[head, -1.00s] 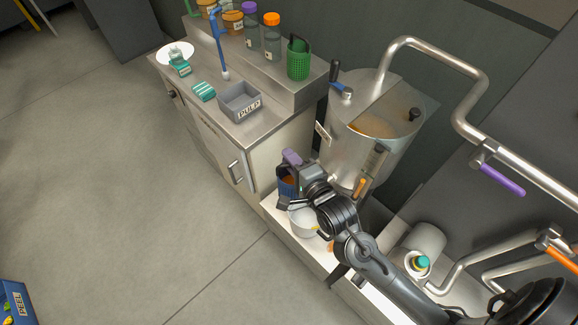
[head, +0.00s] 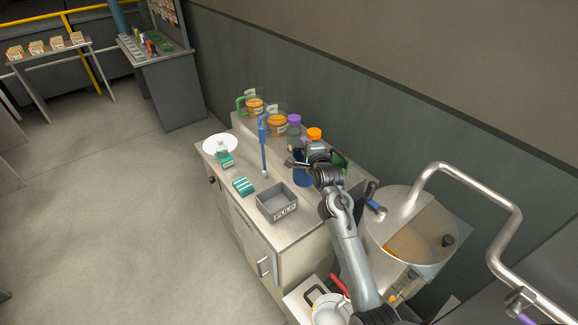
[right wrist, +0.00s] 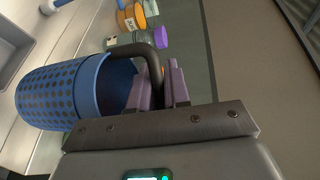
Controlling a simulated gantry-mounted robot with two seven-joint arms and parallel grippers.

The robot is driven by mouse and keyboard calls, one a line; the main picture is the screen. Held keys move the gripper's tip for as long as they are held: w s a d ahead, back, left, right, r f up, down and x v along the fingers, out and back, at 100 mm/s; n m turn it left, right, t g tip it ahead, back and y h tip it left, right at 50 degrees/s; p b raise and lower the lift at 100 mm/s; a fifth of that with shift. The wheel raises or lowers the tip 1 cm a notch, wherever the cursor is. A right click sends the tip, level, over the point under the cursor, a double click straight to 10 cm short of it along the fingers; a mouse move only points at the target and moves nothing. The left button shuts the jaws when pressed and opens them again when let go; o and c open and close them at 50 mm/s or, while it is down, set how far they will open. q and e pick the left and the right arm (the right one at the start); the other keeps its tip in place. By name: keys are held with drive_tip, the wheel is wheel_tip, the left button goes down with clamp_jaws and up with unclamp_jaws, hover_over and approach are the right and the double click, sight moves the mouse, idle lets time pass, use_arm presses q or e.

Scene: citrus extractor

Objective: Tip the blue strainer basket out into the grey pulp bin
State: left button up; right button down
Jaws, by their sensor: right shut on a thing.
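My right gripper (head: 306,163) is shut on the dark curved handle of the blue strainer basket (head: 301,176) and holds it at the worktop, right of and behind the bin. In the right wrist view the perforated basket (right wrist: 50,97) fills the left side, and its rim is by the purple fingers (right wrist: 160,85). The basket looks about upright; its contents are hidden. The grey pulp bin (head: 279,213), labelled PULP, stands on the worktop, apart from the basket. Its corner shows in the right wrist view (right wrist: 8,47). My left gripper is not in view.
A blue upright tap-like post (head: 264,150) stands behind the bin. Bottles (head: 294,122) and orange-filled jars (head: 277,125) line the raised back shelf. A green container (head: 340,160) is partly behind my arm. A teal striped sponge (head: 244,187) and white plate (head: 213,144) lie left.

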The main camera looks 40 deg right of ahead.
drive_tip(key=shift+n+g+h, duration=0.3)
drive_tip(key=shift+n+h, duration=0.1)
drive_tip(key=shift+h, duration=0.3)
drive_tip(key=w+d+f+b, duration=0.1)
drive_tip(key=w+d+f, duration=0.1)
drive_tip(key=f, duration=0.1)
drive_tip(key=shift+w+d, duration=0.3)
drive_tip(key=shift+d, duration=0.05)
